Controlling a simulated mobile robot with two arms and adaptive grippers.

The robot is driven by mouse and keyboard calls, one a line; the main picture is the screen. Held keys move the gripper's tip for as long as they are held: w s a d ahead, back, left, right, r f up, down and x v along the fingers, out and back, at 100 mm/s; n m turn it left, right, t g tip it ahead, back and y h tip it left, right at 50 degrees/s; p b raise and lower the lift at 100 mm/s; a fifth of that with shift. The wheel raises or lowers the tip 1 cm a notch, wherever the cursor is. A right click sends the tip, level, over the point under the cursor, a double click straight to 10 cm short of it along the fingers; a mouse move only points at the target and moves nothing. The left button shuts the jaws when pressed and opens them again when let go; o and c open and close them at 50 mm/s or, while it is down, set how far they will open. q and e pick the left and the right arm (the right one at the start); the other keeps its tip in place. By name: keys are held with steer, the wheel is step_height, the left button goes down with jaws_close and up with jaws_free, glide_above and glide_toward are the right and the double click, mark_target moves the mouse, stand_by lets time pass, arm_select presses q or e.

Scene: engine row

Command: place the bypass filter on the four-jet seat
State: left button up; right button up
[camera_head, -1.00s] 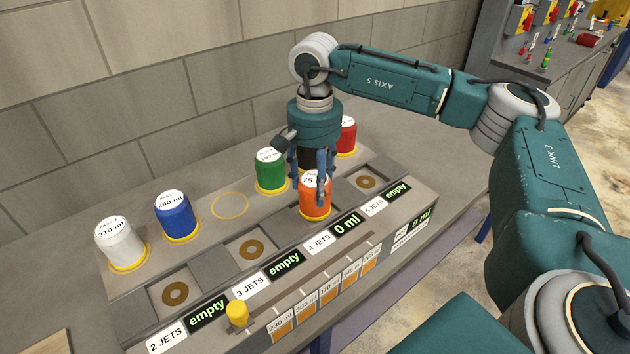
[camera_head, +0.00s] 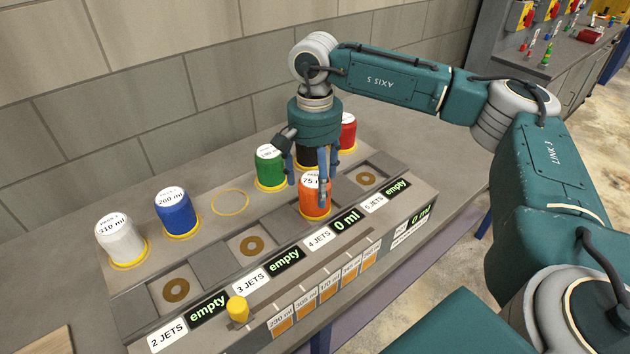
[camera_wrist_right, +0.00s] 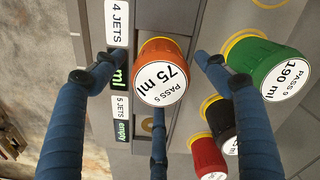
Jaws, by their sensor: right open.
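An orange filter (camera_head: 308,201) labelled "75 ml" stands upright at the four-jet place, behind the "4 JETS" label (camera_head: 320,238); its top reads "PASS 5" in the right wrist view (camera_wrist_right: 163,78). The seat under it is hidden. No label I can read says "bypass". My right gripper (camera_head: 309,185) is above and around the orange filter, pointing down. Its blue fingers are spread, with gaps to the filter in the right wrist view (camera_wrist_right: 158,85). The four-jet display (camera_head: 347,220) reads "0 ml". My left gripper is not in view.
White (camera_head: 121,240), blue (camera_head: 176,214), green (camera_head: 269,168), black (camera_head: 306,158) and red (camera_head: 348,133) filters stand in the back row. An empty yellow ring (camera_head: 230,203) lies between blue and green. The two-jet (camera_head: 176,290), three-jet (camera_head: 252,246) and five-jet (camera_head: 367,178) seats are bare.

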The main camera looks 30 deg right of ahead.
step_height(320, 180, up, 12)
steer(key=b, duration=0.2)
steer(key=shift+f, duration=0.2)
stand_by(0.3)
